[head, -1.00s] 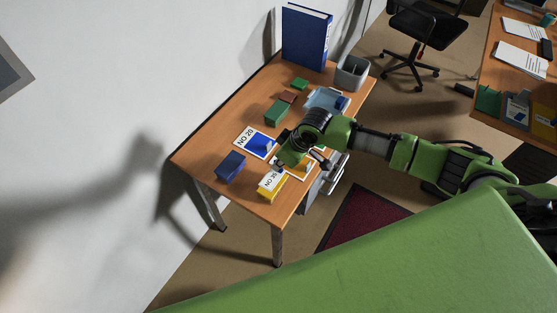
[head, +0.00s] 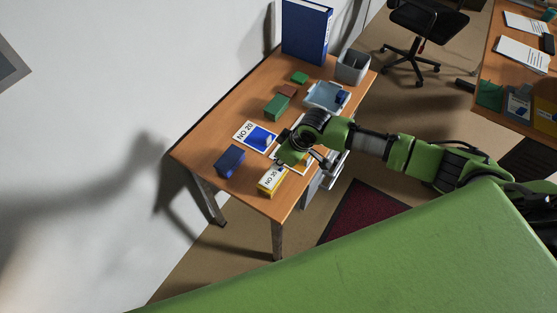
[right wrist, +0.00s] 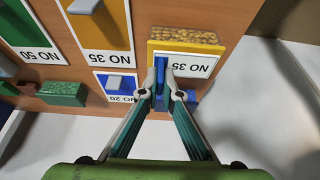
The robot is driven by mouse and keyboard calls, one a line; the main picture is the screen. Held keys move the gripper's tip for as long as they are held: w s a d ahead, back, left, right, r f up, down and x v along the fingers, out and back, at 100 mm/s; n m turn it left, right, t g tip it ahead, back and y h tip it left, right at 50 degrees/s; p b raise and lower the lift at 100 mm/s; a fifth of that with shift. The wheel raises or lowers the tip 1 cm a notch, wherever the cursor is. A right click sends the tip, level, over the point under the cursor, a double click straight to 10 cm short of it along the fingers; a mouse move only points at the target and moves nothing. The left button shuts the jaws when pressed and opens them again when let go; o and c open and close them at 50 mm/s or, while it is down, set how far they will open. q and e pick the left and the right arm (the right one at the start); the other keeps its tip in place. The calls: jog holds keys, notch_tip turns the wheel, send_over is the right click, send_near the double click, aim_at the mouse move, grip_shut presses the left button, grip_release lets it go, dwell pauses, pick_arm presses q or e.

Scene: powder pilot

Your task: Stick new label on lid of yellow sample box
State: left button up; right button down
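The yellow sample box (head: 266,191) stands near the front corner of the wooden desk. A white label reading NO 35 (head: 272,177) lies on its lid. In the right wrist view the box (right wrist: 186,47) and label (right wrist: 188,65) appear upside down at top centre. My right gripper (right wrist: 164,76) has its fingertips close together, overlapping the label in that view. A narrow blue strip shows at the tips; I cannot tell whether it is held. My left gripper is not in view.
A blue box (head: 230,161) and a NO 20 card (head: 245,130) lie left of my right arm. Green (head: 276,107) and brown boxes, a light blue tray (head: 322,96), a grey bin (head: 352,66) and a blue binder (head: 306,32) stand farther back.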

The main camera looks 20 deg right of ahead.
jog(key=shift+f, duration=0.4)
dwell(0.7)
dwell(0.3)
jog(key=c, duration=2.2)
grip_release()
notch_tip(320, 180, up, 6)
jog(key=p, duration=0.6)
jog(key=shift+r, duration=0.1)
